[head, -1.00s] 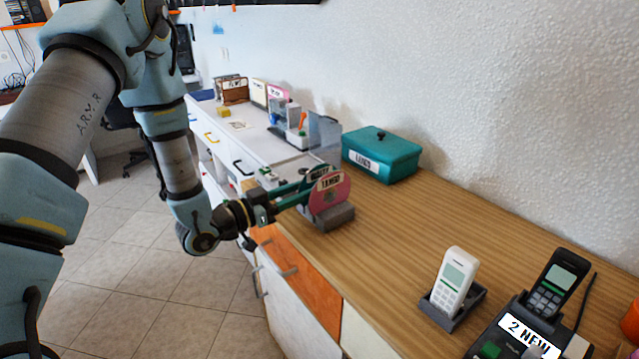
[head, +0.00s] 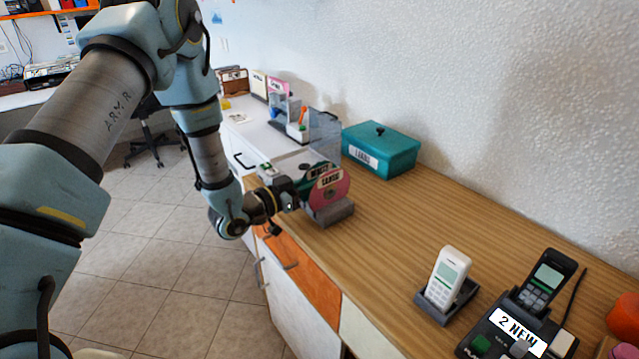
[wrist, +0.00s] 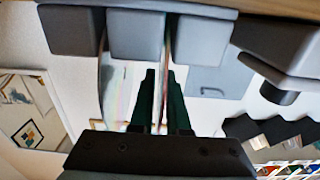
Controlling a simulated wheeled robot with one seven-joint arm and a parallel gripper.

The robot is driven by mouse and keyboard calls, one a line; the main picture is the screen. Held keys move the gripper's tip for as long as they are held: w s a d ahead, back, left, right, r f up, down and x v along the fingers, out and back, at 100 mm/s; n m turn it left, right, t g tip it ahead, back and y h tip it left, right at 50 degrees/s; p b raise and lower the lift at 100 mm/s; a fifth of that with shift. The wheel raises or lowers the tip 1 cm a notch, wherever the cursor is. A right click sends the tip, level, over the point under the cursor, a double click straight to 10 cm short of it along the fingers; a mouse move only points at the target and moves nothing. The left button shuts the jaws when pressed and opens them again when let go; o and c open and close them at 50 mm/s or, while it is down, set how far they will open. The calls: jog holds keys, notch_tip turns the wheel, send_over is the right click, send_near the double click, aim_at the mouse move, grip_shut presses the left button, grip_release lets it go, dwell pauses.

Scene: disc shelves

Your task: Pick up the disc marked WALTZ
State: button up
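The green disc marked WALTZ (head: 308,172) stands in a grey rack (head: 335,214) on the wooden counter. A pink disc marked TANGO (head: 336,187) stands in front of it and hides much of it. My gripper (head: 304,188) has reached the discs from the left, its fingertips largely hidden there. In the wrist view the two dark green fingers (wrist: 161,85) lie close together, with a thin disc edge running between them. Whether they press on that disc cannot be told. The rack's grey blocks (wrist: 137,35) show beyond the fingertips, and another disc edge (wrist: 105,75) shows left of them.
A teal lidded box (head: 385,155) stands behind the rack. A white handset (head: 447,275) and a black phone (head: 540,285) are at the counter's right. The wood between rack and phones is clear.

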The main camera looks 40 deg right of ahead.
grip_shut()
jog(key=shift+r, duration=0.1)
dwell(0.3)
